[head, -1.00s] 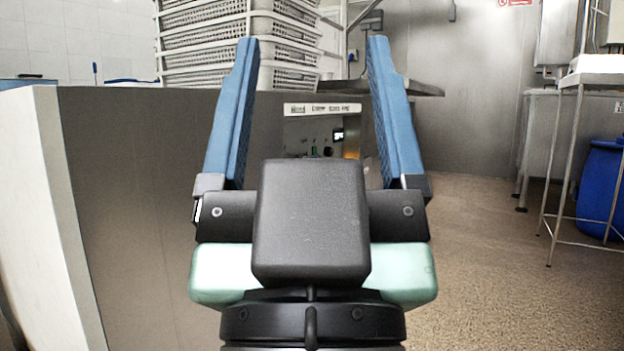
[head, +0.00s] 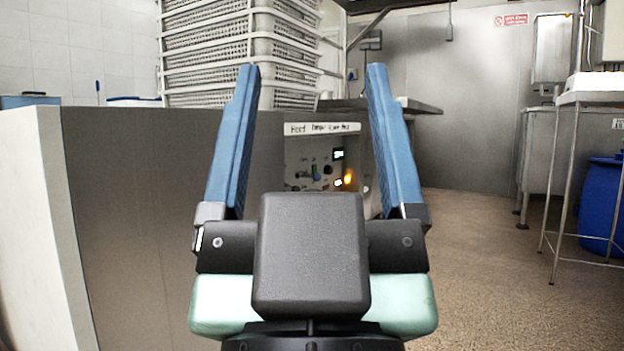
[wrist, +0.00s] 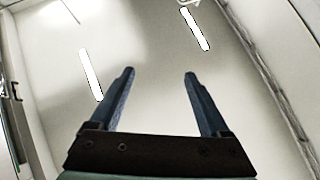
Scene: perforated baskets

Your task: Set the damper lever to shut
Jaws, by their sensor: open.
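My gripper (head: 312,80) is open and empty in the head view, its two blue fingers wide apart. Between and beyond them a control panel (head: 300,158) shows under a white label strip, with small knobs, a small lit display, an orange light and a white light. I cannot tell which part of the panel is the damper lever; it is too small, and my gripper's body covers the panel's lower part. In the wrist view my gripper (wrist: 158,75) is open with only ceiling and lights beyond it.
A grey cabinet or wall with a pale edge (head: 60,230) stands at the left. Stacked white perforated baskets (head: 235,60) rise behind the panel. A metal-legged stand (head: 570,170) and a blue drum (head: 602,200) stand at the right. The floor (head: 480,260) at the right is open.

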